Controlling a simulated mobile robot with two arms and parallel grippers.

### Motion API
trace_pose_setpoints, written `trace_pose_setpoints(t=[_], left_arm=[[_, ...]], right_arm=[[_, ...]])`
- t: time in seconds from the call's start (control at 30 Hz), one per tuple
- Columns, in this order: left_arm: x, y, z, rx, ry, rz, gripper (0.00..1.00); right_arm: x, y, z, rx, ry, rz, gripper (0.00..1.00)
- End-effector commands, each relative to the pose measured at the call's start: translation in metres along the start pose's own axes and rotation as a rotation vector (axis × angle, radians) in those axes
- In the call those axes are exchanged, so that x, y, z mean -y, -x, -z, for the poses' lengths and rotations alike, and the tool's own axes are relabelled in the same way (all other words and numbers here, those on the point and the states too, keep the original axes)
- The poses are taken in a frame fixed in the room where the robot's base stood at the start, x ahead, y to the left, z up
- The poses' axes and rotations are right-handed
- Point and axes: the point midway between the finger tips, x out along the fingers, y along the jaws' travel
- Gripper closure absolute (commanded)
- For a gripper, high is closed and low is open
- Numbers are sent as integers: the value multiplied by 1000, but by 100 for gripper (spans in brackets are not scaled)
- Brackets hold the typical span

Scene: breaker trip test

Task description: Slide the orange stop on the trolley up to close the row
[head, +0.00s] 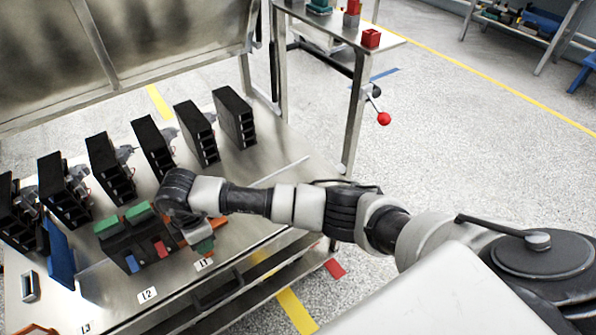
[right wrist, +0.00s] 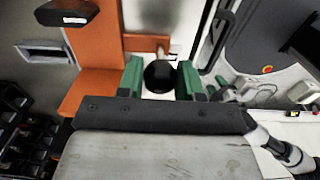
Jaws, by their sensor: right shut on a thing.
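The orange stop (head: 218,223) is on the metal trolley top (head: 245,215), at the right end of a short row of black modules (head: 122,247) with green tops and red and blue fronts. My right arm partly covers it. In the right wrist view, the orange stop (right wrist: 95,55) has a broad orange plate and a round black knob (right wrist: 160,76). My right gripper (right wrist: 160,80), with green fingertips, is shut on the knob, one finger on each side. It shows in the head view above the trolley's front edge (head: 204,243). My left gripper is not in view.
Several tall black racks (head: 235,118) stand along the trolley's back. A blue block (head: 60,255) is left of the row. Labels L1 (head: 204,264) and L2 (head: 147,295) mark the front edge. A side table (head: 340,25) holds red blocks (head: 371,38).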

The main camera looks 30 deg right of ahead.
Motion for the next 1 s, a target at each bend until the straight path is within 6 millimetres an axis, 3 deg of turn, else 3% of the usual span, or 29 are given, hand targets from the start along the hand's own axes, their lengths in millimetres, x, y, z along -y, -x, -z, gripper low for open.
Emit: trace_pose_setpoints(t=[1.0], left_arm=[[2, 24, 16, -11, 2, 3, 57]], right_arm=[[0, 0, 53, -4, 2, -2, 100]])
